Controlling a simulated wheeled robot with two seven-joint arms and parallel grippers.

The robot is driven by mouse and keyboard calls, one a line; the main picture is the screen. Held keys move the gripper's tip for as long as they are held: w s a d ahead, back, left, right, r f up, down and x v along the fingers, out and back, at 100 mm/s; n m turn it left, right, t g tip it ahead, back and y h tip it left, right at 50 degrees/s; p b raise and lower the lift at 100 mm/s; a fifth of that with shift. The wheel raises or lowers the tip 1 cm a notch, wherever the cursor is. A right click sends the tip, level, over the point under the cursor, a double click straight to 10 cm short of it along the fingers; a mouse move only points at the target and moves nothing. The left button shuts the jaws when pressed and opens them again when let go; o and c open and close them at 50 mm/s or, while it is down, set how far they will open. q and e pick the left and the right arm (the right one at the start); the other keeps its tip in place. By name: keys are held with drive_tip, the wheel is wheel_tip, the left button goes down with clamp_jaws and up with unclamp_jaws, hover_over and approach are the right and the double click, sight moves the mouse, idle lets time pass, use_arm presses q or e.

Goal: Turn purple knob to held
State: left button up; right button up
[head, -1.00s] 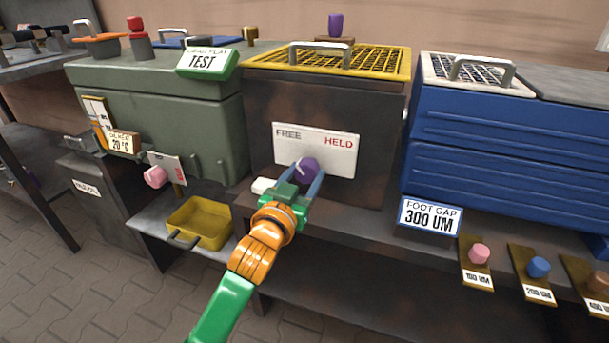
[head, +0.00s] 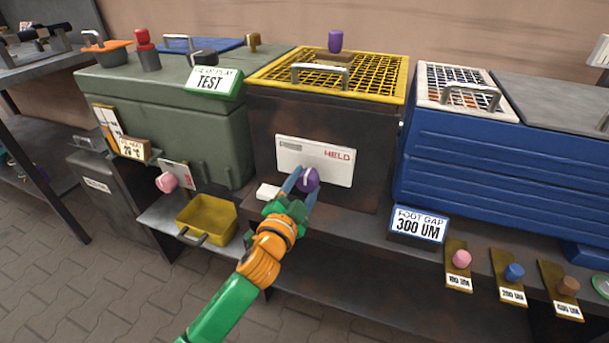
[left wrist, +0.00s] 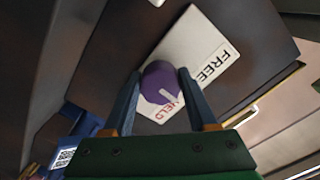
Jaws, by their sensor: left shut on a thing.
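The purple knob (head: 308,179) sits on a white plate (head: 342,171) on the front of the dark, yellow-topped cabinet. The plate reads FREE at its left and HELD at its right. My left gripper (head: 304,187) has its blue fingers on either side of the knob and is shut on it. In the left wrist view the knob (left wrist: 160,83) lies between the fingertips. Its white mark points roughly up the plate, between the two words, leaning a little toward HELD. The word HELD is partly covered there by the knob. My right gripper is not in view.
A small white block (head: 268,191) juts out left of the knob. A yellow tray (head: 207,218) is lower left, a blue cabinet (head: 480,165) to the right. A FOOT GAP sign (head: 419,224) and several small coloured knobs are along the lower right.

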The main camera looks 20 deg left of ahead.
use_arm(q)
drive_tip(key=m+p, duration=0.1)
drive_tip(key=m, duration=0.2)
drive_tip(key=shift+r, duration=0.2)
drive_tip(key=m+p, duration=0.1)
drive_tip(key=m, duration=0.1)
drive_tip(key=shift+m+p, duration=0.4)
drive_tip(key=shift+m, duration=0.7)
drive_tip(key=shift+m+p, duration=0.35)
drive_tip(key=shift+m, duration=0.05)
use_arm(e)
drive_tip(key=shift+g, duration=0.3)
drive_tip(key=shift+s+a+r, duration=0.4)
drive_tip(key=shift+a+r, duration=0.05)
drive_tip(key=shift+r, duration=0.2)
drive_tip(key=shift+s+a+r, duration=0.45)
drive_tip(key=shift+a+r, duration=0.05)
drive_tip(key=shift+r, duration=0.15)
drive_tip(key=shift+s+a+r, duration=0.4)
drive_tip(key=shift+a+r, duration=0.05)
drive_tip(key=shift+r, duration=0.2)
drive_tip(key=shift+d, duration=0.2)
use_arm(q)
drive_tip(key=o, duration=1.1)
drive_tip(key=shift+c, duration=0.2)
drive_tip(key=o, duration=0.3)
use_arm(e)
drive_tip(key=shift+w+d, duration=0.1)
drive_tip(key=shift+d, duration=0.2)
